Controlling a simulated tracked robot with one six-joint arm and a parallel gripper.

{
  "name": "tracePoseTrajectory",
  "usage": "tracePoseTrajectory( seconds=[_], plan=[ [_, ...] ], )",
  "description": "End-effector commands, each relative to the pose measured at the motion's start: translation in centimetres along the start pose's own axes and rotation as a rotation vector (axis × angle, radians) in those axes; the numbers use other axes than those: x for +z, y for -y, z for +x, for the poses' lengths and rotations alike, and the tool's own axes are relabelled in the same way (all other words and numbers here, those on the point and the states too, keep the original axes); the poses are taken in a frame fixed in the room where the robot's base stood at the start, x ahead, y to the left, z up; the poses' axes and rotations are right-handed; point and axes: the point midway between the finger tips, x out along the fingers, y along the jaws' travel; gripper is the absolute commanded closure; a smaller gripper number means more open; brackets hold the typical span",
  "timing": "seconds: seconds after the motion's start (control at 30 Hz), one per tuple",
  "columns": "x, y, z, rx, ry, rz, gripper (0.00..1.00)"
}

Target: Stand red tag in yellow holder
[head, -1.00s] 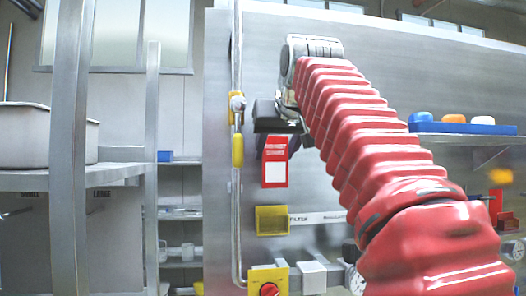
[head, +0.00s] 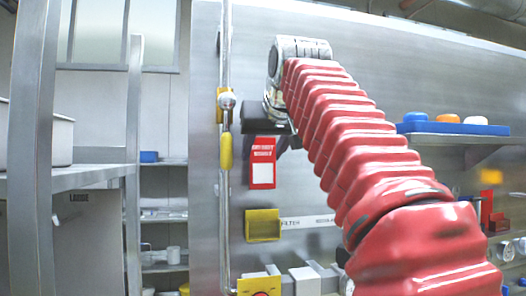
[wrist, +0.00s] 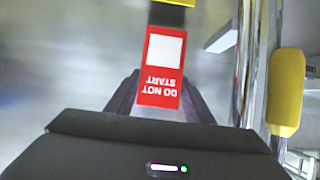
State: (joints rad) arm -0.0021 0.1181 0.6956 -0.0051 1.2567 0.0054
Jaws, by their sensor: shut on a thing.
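The red tag (head: 262,163) has a white panel and hangs upright below my gripper (head: 268,140) in the head view. In the wrist view the tag (wrist: 161,70) reads "DO NOT START" upside down, and my gripper (wrist: 158,103) is shut on its lettered end. The yellow holder (head: 262,225) is fixed to the grey metal panel, below the tag and apart from it. A yellow edge at the top of the wrist view (wrist: 175,2) lies just past the tag's far end; its upper part is cut off.
A vertical metal pipe (head: 225,120) with a yellow lever (head: 226,151) runs left of the tag. A shelf with a blue tray (head: 455,128) stands at the right. A white label strip (head: 307,222) is beside the holder.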

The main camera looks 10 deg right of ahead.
Motion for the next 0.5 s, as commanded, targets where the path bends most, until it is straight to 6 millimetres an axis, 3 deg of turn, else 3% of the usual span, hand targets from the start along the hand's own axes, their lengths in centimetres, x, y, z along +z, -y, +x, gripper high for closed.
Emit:
tracePoseTrajectory(
  seconds=[0.5],
  plan=[
    [1.9,0.1,0.9,-0.002,0.001,-0.001,0.77]
  ],
)
